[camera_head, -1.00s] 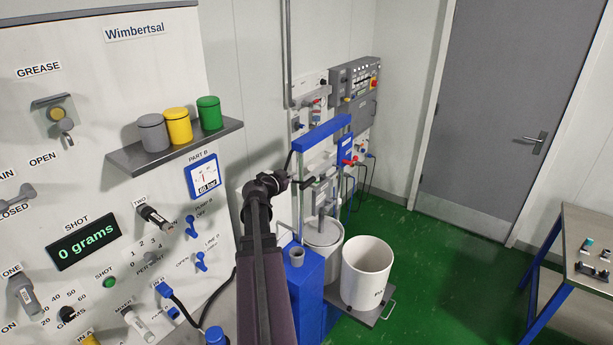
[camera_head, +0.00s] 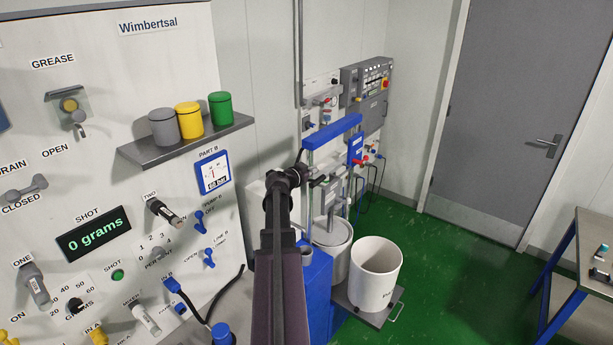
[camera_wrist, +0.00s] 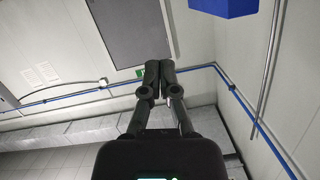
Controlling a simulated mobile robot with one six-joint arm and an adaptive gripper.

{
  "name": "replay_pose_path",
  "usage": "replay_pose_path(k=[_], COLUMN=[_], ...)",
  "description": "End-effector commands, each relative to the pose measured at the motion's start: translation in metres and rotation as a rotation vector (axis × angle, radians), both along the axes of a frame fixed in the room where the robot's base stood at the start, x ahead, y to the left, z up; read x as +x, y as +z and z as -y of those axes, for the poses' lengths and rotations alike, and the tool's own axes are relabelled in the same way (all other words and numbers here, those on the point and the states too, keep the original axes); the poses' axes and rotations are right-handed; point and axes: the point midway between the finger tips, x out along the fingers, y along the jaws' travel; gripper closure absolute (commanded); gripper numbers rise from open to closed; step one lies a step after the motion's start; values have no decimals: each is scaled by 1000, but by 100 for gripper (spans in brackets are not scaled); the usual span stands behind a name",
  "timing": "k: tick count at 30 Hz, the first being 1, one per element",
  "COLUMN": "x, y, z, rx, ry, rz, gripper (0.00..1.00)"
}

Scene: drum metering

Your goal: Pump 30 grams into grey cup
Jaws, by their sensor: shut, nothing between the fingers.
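The grey cup (camera_head: 162,127) stands on a wall shelf (camera_head: 190,142), left of a yellow cup (camera_head: 189,120) and a green cup (camera_head: 221,111). The shot display (camera_head: 93,234) reads 0 grams. The grams dial (camera_head: 75,305) and a green shot button (camera_head: 117,274) are below it. In the wrist view my gripper (camera_wrist: 160,68) is shut and empty, with its fingers together. In the head view my arm reaches up right of the panel, well away from the shelf; its fingertips are hard to make out.
The panel holds lever handles, including a grey one (camera_head: 35,285), and blue valves (camera_head: 197,222). A white bucket (camera_head: 376,278) and a blue stand (camera_head: 318,285) are beyond my arm. A table (camera_head: 590,255) is at right. Green floor is clear before the door (camera_head: 500,120).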

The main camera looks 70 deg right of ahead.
Motion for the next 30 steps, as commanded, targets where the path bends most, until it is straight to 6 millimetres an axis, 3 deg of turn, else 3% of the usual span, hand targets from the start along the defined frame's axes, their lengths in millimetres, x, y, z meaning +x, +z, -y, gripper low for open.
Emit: replay_pose_path(k=[8, 18, 30], x=[-10, -6, -3], y=[-12, -39, -49], z=[44, 42, 42], rx=[-1, 0, -1], ry=[-2, 0, -1], rz=[0, 0, 0], gripper=[100, 100, 100])
